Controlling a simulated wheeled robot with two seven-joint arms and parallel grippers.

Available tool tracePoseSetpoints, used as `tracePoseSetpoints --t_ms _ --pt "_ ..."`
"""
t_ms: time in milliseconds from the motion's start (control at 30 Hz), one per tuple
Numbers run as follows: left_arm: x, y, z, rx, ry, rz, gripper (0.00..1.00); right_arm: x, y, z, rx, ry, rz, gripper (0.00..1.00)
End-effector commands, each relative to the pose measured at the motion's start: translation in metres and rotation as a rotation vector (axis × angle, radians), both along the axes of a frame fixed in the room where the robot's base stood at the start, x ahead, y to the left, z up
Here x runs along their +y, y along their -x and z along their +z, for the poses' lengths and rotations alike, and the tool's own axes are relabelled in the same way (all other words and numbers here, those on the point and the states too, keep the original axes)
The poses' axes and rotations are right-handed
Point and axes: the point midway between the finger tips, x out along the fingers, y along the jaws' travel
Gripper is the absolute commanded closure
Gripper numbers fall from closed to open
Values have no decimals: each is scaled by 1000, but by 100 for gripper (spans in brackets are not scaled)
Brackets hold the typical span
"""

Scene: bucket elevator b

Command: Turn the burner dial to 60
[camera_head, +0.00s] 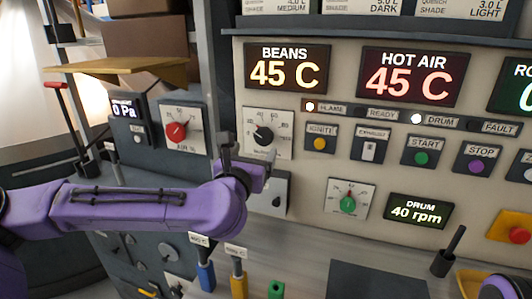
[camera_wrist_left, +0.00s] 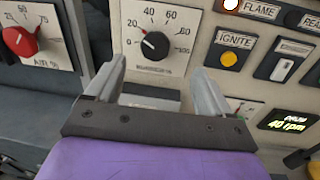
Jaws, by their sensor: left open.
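The burner dial (camera_head: 263,135) is a black knob on a white plate with a scale running up to 100. It also shows in the left wrist view (camera_wrist_left: 155,45). Its pointer is turned to the upper left, at the low end of the scale, near or below 20. My left gripper (camera_head: 246,158) is open and empty, in front of the panel just below the dial. In the left wrist view its two fingers (camera_wrist_left: 160,76) stand apart on either side of the dial's lower part; no contact shows. My right gripper is not in view.
A red air dial (camera_head: 176,131) sits left of the burner dial. The ignite button (camera_head: 320,143) is to its right. A green drum dial (camera_head: 347,203) is lower right. Displays read beans 45 C (camera_head: 287,68) and hot air 45 C (camera_head: 412,76). Colored handles (camera_head: 238,285) stand below.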

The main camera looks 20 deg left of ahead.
Motion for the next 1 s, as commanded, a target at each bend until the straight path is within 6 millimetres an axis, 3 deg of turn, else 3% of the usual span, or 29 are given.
tracePoseSetpoints --t_ms 67,233,500,633,1000 --pt "3 1 -14 0 1 5 18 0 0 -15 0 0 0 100" --pt "6 -12 -10 0 -1 10 18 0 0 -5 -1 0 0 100" --pt "9 -72 -8 4 -2 9 18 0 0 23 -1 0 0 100" --pt "10 -93 -10 2 -2 7 18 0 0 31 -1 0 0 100" --pt "9 -105 -13 0 0 5 18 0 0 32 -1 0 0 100"
